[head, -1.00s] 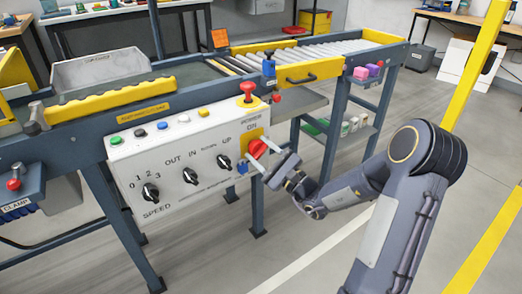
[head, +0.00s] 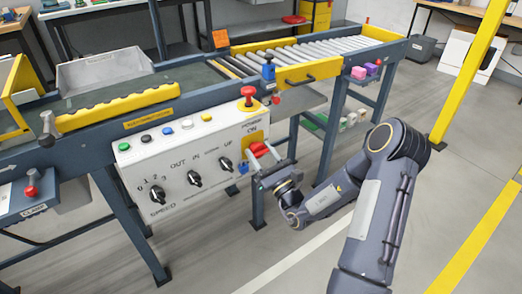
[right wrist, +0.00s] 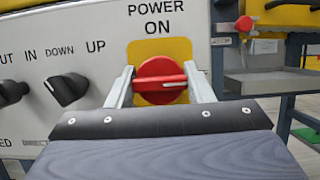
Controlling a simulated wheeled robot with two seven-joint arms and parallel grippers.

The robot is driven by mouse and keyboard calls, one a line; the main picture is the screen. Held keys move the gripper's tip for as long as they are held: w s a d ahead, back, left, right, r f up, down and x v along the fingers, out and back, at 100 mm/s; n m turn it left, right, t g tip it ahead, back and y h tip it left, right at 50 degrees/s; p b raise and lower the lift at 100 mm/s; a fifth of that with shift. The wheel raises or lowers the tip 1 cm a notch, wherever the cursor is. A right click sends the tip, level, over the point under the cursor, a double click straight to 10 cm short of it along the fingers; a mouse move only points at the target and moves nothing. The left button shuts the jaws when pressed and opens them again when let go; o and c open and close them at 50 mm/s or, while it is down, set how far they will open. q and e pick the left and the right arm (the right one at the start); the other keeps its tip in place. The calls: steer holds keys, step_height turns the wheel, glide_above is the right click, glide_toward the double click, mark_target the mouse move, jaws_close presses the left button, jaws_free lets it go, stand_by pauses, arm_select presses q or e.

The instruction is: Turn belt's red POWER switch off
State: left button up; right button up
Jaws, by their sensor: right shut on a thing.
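The red POWER switch (head: 258,149) is a round knob on a yellow plate at the right end of the belt's white control panel (head: 180,168). In the right wrist view the red switch (right wrist: 160,80) sits under the words POWER and ON, with its pale pointer line lying about level, towards the right. My right gripper (head: 262,157) is at the switch, and its fingers (right wrist: 161,86) stand on either side of the knob, shut on it. My left gripper is not in view.
A red mushroom button (head: 248,93) sits on top of the panel just above the switch. Black knobs (head: 195,178) for speed and direction lie to the left. The roller conveyor (head: 320,50) runs behind. Open floor lies to the right.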

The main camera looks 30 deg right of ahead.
steer(key=shift+f, duration=0.1)
stand_by(0.4)
steer(key=o, duration=1)
steer(key=shift+c, duration=0.2)
steer(key=p+v, duration=0.1)
steer(key=v, duration=0.6)
steer(key=shift+s, duration=0.45)
